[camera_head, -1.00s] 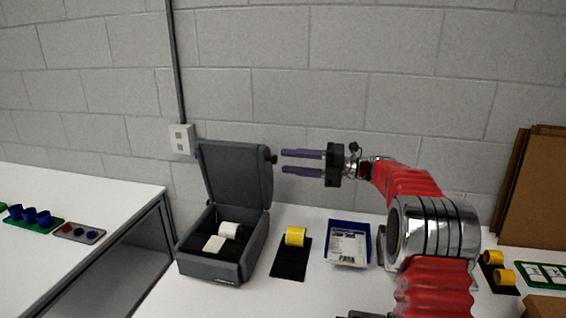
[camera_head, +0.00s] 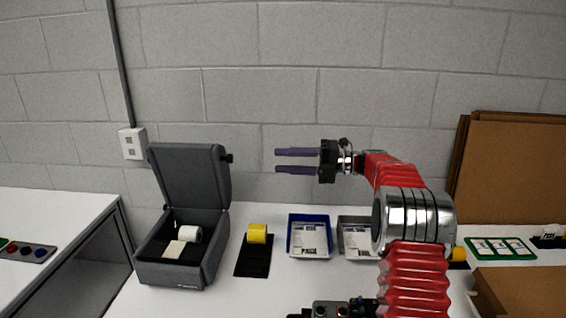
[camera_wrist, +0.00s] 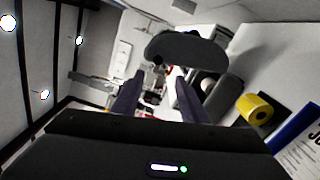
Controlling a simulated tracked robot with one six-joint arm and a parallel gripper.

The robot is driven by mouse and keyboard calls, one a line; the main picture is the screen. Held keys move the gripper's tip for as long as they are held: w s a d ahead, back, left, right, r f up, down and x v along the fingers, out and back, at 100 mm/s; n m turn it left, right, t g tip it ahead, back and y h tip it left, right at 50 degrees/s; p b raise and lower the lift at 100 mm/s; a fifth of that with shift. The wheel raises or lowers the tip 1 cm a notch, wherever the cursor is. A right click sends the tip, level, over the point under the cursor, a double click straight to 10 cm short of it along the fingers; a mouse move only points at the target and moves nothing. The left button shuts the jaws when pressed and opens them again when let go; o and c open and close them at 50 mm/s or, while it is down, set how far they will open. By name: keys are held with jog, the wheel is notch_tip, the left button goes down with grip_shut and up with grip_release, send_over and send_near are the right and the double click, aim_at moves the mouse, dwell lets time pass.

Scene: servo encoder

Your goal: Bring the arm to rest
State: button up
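My gripper (camera_head: 296,161) is raised above the table in the head view, pointing left. Its two purple fingers are apart with nothing between them. In the wrist view the fingers (camera_wrist: 158,98) also stand apart and empty. My red arm with its silver joint rises at the right of the head view. The gripper touches nothing.
An open grey case (camera_head: 163,270) holding a white roll (camera_head: 189,234) stands left. A yellow roll (camera_head: 257,233) on a black base, a blue tray (camera_head: 309,255) and a grey tray (camera_head: 343,252) follow rightward. Brown boards (camera_head: 510,170) lean on the wall; a cardboard box (camera_head: 520,293) is front right.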

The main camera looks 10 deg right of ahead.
jog(key=s+a+n+g+h, duration=0.1)
jog(key=s+a+n+h, duration=0.4)
jog(key=s+n, duration=0.4)
jog(key=s+a+n+g+h, duration=0.25)
jog(key=s+a+n, duration=0.4)
jog(key=s, duration=0.35)
jog(key=s+d+f+n+t+h, duration=0.1)
jog(key=s+d+f+n+h, duration=0.2)
jog(key=s+n, duration=0.7)
jog(key=s+d+f+n+t+h, duration=0.2)
jog(key=s+f+n+h, duration=0.4)
jog(key=s+n, duration=0.5)
jog(key=shift+s+d+f+h, duration=0.35)
jog(key=shift+s+d+f, duration=0.3)
jog(key=shift+s, duration=1.05)
jog(key=shift+a+n+t, duration=0.1)
jog(key=shift+n+t, duration=0.15)
dwell(2.1)
